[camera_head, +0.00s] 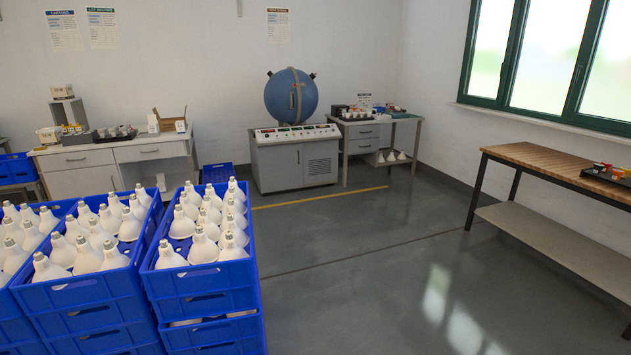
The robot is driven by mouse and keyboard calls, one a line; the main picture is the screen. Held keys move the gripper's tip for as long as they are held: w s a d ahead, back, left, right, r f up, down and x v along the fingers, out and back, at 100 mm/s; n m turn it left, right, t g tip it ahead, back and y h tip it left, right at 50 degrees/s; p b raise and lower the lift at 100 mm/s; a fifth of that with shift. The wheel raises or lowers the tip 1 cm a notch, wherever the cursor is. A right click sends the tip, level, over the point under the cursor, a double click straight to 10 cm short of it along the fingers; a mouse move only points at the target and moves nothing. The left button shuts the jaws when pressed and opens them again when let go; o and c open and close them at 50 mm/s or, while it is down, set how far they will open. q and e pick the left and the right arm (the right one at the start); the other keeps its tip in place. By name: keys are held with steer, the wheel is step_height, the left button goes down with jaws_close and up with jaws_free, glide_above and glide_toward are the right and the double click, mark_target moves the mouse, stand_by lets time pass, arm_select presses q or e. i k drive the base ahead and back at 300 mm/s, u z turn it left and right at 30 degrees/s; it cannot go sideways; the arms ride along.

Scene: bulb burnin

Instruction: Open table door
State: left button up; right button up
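The room has several pieces of furniture with fronts that could hold a door, and I cannot tell which one the task names. A white-grey desk (112,152) stands against the back wall at the left. Its cabinet front (85,186) below the left drawer looks shut and is partly hidden by blue crates. A smaller grey table (363,139) stands at the back, right of the blue sphere, with shut drawer fronts. A grey console (280,166) under the sphere has shut front panels. Neither of my grippers is in view.
Stacked blue crates (208,282) of white bulbs fill the left foreground, with more crates (75,296) beside them. A wooden-topped workbench (555,163) stands along the right wall. The grey floor (370,260) in the middle is clear, with a yellow line (320,197) before the console.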

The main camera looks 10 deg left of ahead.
mark_target(66, 184)
steer(key=i, duration=4.25)
steer(key=u, duration=1.55)
steer(key=i, duration=3.3)
steer(key=u, duration=2.15)
steer(key=i, duration=0.9)
steer(key=z, duration=0.05)
